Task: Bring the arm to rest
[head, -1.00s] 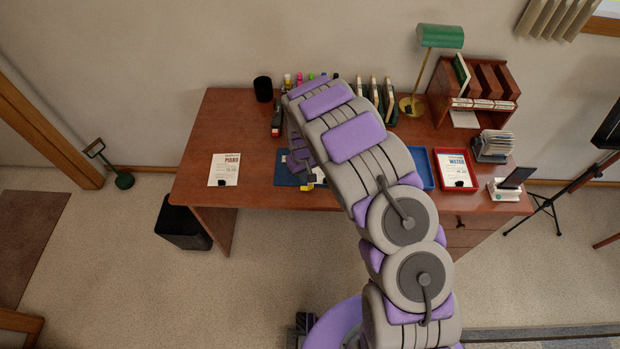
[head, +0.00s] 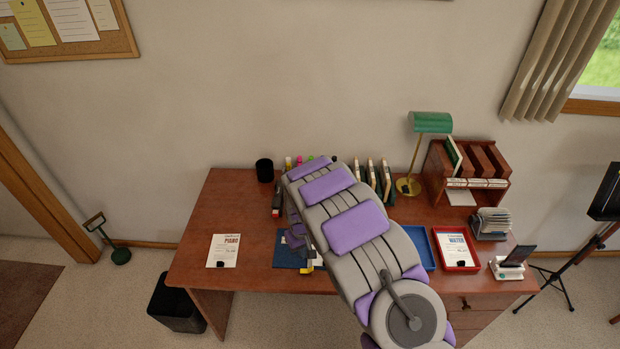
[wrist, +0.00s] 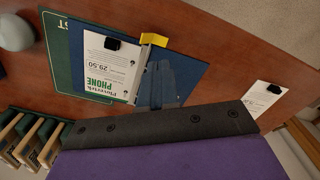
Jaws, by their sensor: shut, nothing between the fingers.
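My purple and grey arm (head: 355,228) reaches from the lower right of the head view over the middle of the desk. Its end, with my gripper (head: 297,236), is partly hidden behind the arm links, above the blue folder (head: 286,252). In the wrist view, a dark bar with bolts and a purple part of my gripper (wrist: 155,130) fill the lower part. The gripper is shut and empty. Beyond it lie the blue folder and a white PHONE card (wrist: 108,66) with a black clip. A yellow tab (wrist: 153,39) shows beside the card.
The brown desk (head: 200,255) carries a PIANO card (head: 223,251) on the left and a red tray (head: 474,262) and a blue tray (head: 427,262) on the right. A green lamp (head: 430,123) and a wooden organiser (head: 437,174) stand behind. A black bin (head: 176,306) is left.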

